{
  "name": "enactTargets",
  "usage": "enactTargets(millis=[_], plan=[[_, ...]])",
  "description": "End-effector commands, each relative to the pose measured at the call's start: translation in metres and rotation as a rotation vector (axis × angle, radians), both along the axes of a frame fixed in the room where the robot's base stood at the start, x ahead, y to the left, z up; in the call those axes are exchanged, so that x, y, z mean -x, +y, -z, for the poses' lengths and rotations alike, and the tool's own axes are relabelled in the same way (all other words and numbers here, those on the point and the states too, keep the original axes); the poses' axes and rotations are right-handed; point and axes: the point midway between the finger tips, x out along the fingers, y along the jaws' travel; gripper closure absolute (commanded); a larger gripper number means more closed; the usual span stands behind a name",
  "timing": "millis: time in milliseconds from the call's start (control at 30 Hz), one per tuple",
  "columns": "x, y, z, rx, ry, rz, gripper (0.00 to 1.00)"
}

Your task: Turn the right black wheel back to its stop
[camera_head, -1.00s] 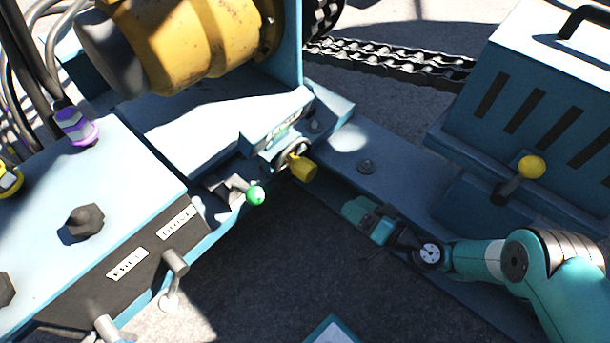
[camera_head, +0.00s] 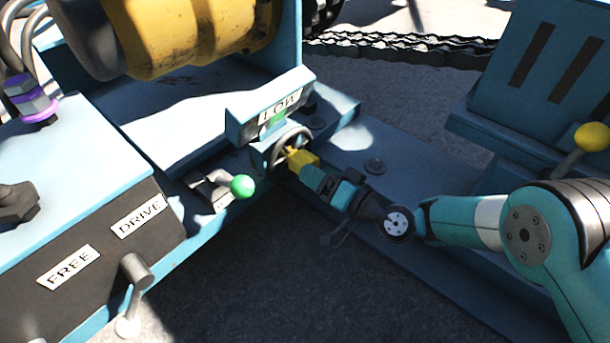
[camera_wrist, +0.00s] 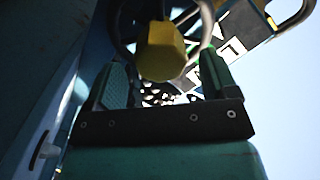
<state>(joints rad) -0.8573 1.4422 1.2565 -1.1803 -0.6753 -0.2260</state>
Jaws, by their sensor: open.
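The black wheel (camera_head: 276,152) is a small handwheel below a label plate in the head view, with a yellow hexagonal piece (camera_head: 301,158) sticking out in front of it. Parts of the wheel's rim (camera_wrist: 207,18) also show in the wrist view. My gripper (camera_head: 311,172) is at the yellow piece, coming from the lower right. In the wrist view my gripper (camera_wrist: 163,72) is open. The yellow piece (camera_wrist: 163,50) appears between its two fingers, and I cannot tell whether they touch it. Part of the wheel is hidden behind the yellow piece.
A lever with a green ball (camera_head: 242,187) stands just left of the wheel. A control box with FREE and DRIVE labels (camera_head: 138,215) is at the left. A lever with a yellow ball (camera_head: 592,137) is at the right.

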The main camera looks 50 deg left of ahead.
Motion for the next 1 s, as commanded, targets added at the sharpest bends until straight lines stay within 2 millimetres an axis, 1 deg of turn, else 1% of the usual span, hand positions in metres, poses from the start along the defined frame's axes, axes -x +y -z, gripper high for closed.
enactTargets(millis=[33, 100, 233, 400, 600, 633, 667, 700, 767, 800, 867, 900, 1000], plan=[[0.002, 0.010, 0.004, -0.004, -0.004, -0.002, 0.21], [0.003, 0.020, 0.003, -0.004, -0.003, -0.002, 0.21], [0.003, 0.034, 0.002, -0.002, -0.002, -0.001, 0.21], [0.004, 0.040, 0.000, -0.001, 0.000, 0.001, 0.21], [0.004, 0.040, -0.001, -0.001, 0.001, 0.001, 0.21], [0.004, 0.040, -0.001, -0.001, 0.001, 0.001, 0.23], [0.004, 0.040, -0.001, -0.001, 0.001, 0.001, 0.30], [0.004, 0.040, -0.001, -0.001, 0.001, 0.001, 0.39], [0.003, 0.040, -0.001, 0.000, 0.001, 0.001, 0.53], [0.003, 0.040, -0.001, -0.001, 0.001, 0.001, 0.62], [0.003, 0.040, -0.001, -0.001, 0.001, 0.001, 0.76], [0.003, 0.040, -0.001, -0.001, 0.001, 0.001, 0.85], [0.003, 0.040, 0.000, -0.001, -0.001, 0.001, 0.85]])
